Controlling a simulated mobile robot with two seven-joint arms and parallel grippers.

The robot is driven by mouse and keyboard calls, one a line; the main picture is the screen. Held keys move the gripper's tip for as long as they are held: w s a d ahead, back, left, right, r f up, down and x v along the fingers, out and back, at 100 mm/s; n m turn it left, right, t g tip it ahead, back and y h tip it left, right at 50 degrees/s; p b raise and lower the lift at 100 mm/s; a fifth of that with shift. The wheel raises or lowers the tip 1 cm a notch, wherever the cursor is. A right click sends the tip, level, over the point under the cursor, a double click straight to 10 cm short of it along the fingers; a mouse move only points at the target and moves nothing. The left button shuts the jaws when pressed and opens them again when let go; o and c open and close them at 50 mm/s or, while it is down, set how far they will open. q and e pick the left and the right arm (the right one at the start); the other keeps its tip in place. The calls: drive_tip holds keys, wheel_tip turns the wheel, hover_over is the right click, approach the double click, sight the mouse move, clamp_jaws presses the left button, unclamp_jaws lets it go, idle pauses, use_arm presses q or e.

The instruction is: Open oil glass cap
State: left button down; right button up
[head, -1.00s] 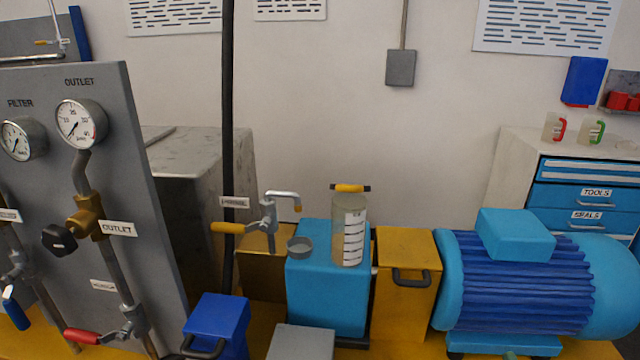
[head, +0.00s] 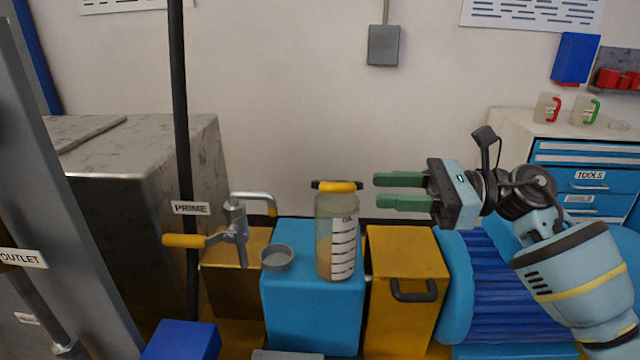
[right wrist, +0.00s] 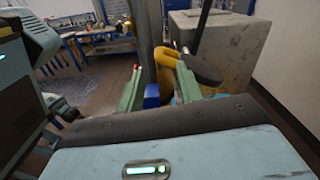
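The oil glass (head: 338,235) is a clear upright cylinder with a marked scale, standing on a blue block. Its cap (head: 337,186) on top has a yellow grip with dark ends and sits on the glass. My right gripper (head: 378,191) is open and empty, its green fingers pointing left at about cap height. A gap separates the fingertips from the cap. In the right wrist view, the yellow and black cap (right wrist: 167,62) appears ahead, around the space between the open fingers. My left gripper is not in view.
A small grey cup (head: 277,258) stands left of the glass, near the prime valve (head: 237,225) with its yellow handle. A yellow box (head: 405,255) with a dark handle and a blue motor (head: 490,300) are to the right.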

sight(340, 188)
drive_tip(key=shift+s, duration=0.1)
